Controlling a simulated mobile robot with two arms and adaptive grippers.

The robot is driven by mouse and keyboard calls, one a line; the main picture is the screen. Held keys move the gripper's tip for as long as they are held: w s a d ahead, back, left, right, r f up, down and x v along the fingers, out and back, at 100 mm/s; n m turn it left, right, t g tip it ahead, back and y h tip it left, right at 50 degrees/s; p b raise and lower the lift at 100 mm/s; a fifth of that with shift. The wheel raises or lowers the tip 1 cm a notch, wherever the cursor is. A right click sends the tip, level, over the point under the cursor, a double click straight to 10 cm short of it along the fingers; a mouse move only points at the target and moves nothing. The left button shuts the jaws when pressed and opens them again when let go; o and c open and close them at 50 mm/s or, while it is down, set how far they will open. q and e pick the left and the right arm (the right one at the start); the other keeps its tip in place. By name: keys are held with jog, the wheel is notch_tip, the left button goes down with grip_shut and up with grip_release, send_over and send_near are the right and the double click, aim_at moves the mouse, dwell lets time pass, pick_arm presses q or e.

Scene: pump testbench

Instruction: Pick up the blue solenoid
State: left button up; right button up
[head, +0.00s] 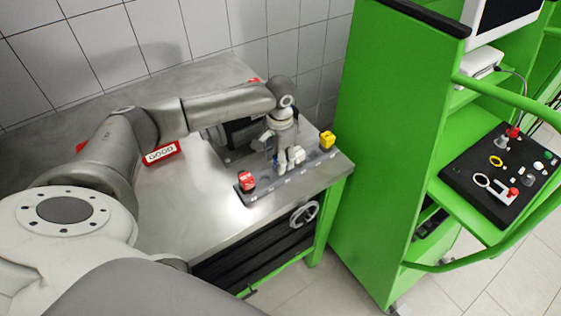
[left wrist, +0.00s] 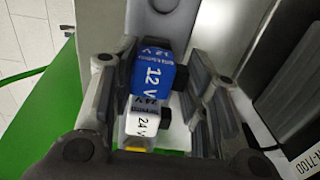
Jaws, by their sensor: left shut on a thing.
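The blue solenoid (left wrist: 152,75), marked 12 V, sits between the fingers of my left gripper (left wrist: 150,98) in the left wrist view. The gripper is shut on it. A white solenoid (left wrist: 143,124), marked 24 V, shows just below the blue one in that view. In the head view my left gripper (head: 286,158) points down at the middle of the grey holder strip (head: 272,190) on the bench. The blue solenoid is hidden there behind the fingers. I cannot tell whether it is clear of the strip. My right gripper is not in view.
A red GOOD bin (head: 161,153) is on the metal bench (head: 190,205). A green cabinet (head: 380,140) stands close on the right, with a black control panel (head: 497,173).

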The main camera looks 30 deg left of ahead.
pick_arm(q)
jog(key=shift+r, duration=0.1)
jog(key=shift+w+r+b, duration=0.1)
jog(key=shift+r+b, duration=0.35)
jog(key=s+d+r+b, duration=0.2)
jog(key=d+r+b, duration=0.2)
jog(key=d+r, duration=0.8)
jog(key=shift+s+d, duration=0.3)
jog(key=shift+d, duration=0.6)
